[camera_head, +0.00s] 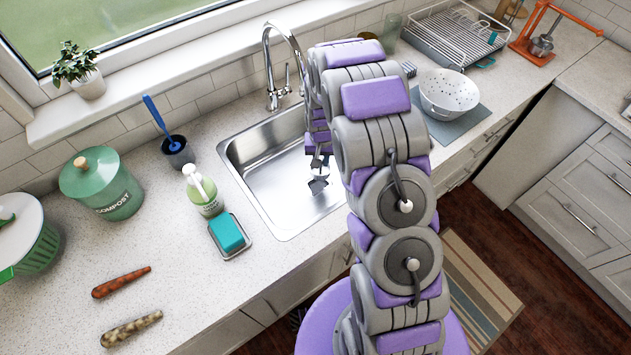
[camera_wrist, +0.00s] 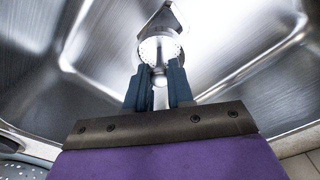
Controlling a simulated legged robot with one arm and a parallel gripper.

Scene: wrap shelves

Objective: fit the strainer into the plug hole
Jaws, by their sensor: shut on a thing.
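My gripper (camera_wrist: 159,72) is shut on the small metal strainer (camera_wrist: 161,47), with the strainer's stem between its two dark blue fingers. The strainer's round, perforated part shows just beyond the fingertips in the wrist view. In the head view my gripper (camera_head: 317,161) points down inside the steel sink (camera_head: 272,182), towards its right side. A bright angular metal shape shows just beyond the strainer in the wrist view; I cannot tell whether it is a reflection or part of the drain. The plug hole is not clearly visible, and my arm covers the sink's right part.
The tap (camera_head: 276,90) stands behind the sink, left of my arm. A soap bottle (camera_head: 203,191) and a teal sponge (camera_head: 227,232) on a dish are left of the sink. A white colander (camera_head: 448,94) stands to the right. The sink's left part is empty.

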